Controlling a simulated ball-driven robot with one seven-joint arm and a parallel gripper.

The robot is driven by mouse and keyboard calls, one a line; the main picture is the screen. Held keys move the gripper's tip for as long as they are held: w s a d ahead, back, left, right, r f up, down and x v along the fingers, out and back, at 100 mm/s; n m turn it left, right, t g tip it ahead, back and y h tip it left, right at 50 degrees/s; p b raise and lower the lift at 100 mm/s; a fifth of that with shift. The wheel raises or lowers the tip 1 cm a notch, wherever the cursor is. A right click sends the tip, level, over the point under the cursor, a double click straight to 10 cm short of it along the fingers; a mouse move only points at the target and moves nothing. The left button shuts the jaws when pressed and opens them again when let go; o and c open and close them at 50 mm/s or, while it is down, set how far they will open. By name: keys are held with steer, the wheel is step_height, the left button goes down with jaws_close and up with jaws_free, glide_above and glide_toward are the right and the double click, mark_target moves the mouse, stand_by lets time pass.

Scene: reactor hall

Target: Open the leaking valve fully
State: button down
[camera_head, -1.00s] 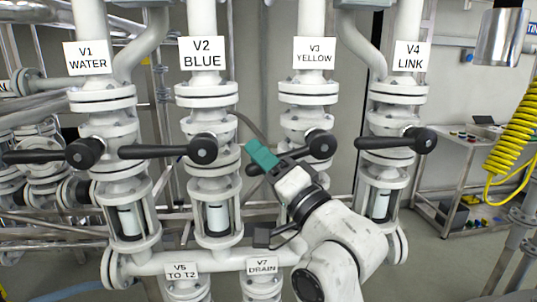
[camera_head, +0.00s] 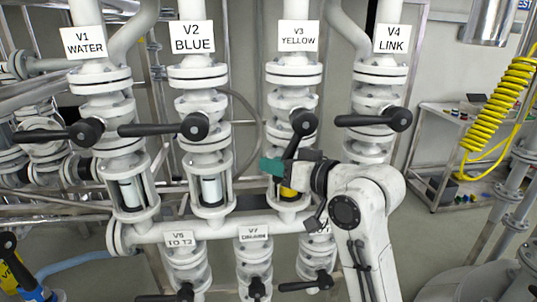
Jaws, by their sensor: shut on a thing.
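The V3 YELLOW valve (camera_head: 294,75) stands on the third white pipe from the left. Its black lever (camera_head: 293,146) slants down and slightly left from its round hub. My gripper (camera_head: 286,164), with a teal finger, is shut on the lower end of this lever, partly hiding it. Below, yellow shows in the V3 sight glass (camera_head: 288,192), partly behind my gripper. The levers of V1 WATER (camera_head: 55,134), V2 BLUE (camera_head: 160,129) and V4 LINK (camera_head: 365,121) lie roughly level, pointing left. I cannot see a leak from any valve.
Lower valves labelled V7 (camera_head: 253,232) and another to its left (camera_head: 180,238) hang under the cross pipe. A coiled yellow hose (camera_head: 497,105) hangs at right, near a bench (camera_head: 450,120). A blue hose (camera_head: 85,257) lies lower left.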

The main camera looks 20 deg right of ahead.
steer(key=shift+s+d+f+n+g+h+p, duration=0.2)
steer(key=shift+d+f+n+g+h+p, duration=0.15)
steer(key=shift+d, duration=0.35)
steer(key=c, duration=1)
jaws_free()
steer(key=shift+o, duration=0.2)
steer(key=shift+r, duration=0.1)
steer(key=shift+r, duration=0.1)
